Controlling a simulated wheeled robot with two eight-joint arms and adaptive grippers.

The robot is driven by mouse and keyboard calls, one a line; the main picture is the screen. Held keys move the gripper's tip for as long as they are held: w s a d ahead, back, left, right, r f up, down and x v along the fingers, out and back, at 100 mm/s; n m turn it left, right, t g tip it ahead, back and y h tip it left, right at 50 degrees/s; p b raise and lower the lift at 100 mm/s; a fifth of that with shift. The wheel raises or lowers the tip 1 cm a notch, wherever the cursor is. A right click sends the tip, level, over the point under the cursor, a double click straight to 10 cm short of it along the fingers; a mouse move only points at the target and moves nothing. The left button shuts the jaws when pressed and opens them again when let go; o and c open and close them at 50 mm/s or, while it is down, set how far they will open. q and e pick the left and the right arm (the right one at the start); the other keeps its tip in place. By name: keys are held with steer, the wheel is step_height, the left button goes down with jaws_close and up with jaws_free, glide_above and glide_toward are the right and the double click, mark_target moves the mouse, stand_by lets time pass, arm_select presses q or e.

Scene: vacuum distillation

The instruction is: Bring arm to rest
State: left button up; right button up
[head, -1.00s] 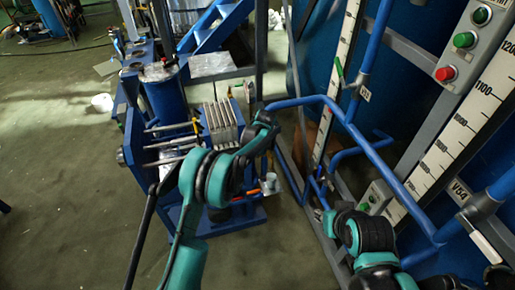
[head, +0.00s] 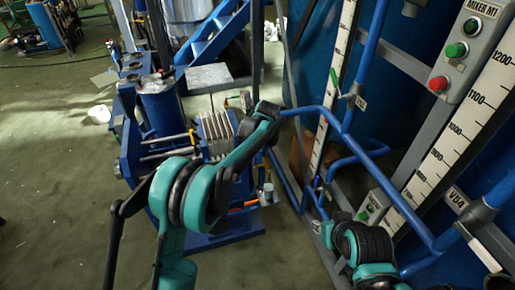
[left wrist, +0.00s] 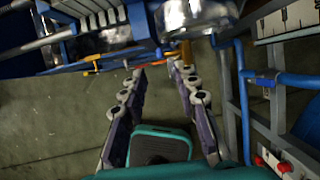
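My left arm (head: 200,190) comes up from the lower left of the head view and bends to the right in front of the blue press machine. Its gripper is not clearly visible there. In the left wrist view my left gripper (left wrist: 156,70) has its two fingers well apart, with nothing held between them. The fingertips point toward the lower edge of the machine. My right arm (head: 365,250) shows at the lower right of the head view, close to the blue pipes. Its gripper is outside the picture.
The blue machine with grey plates (head: 216,130) stands behind my left arm. Blue pipes (head: 345,150), tall white scales (head: 465,120) and a control box with green and red buttons (head: 462,50) fill the right side. Open floor (head: 50,190) lies to the left.

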arm_select(q)
steer(key=s+a+r+n+t+h, duration=0.1)
steer(key=s+a+r+n, duration=0.5)
steer(key=s+n, duration=0.2)
steer(key=s+a+r+n, duration=0.5)
steer(key=s+r+n, duration=0.2)
steer(key=s, duration=0.2)
steer(key=s+a+f+n+t, duration=0.1)
steer(key=s+a+f+n, duration=0.1)
steer(key=s+n, duration=0.6)
steer(key=s+a+f+n+t, duration=0.1)
steer(key=s+a+f+n, duration=0.2)
steer(key=s+n, duration=0.6)
steer(key=s+a, duration=0.1)
steer(key=s, duration=0.2)
steer(key=shift+a, duration=0.2)
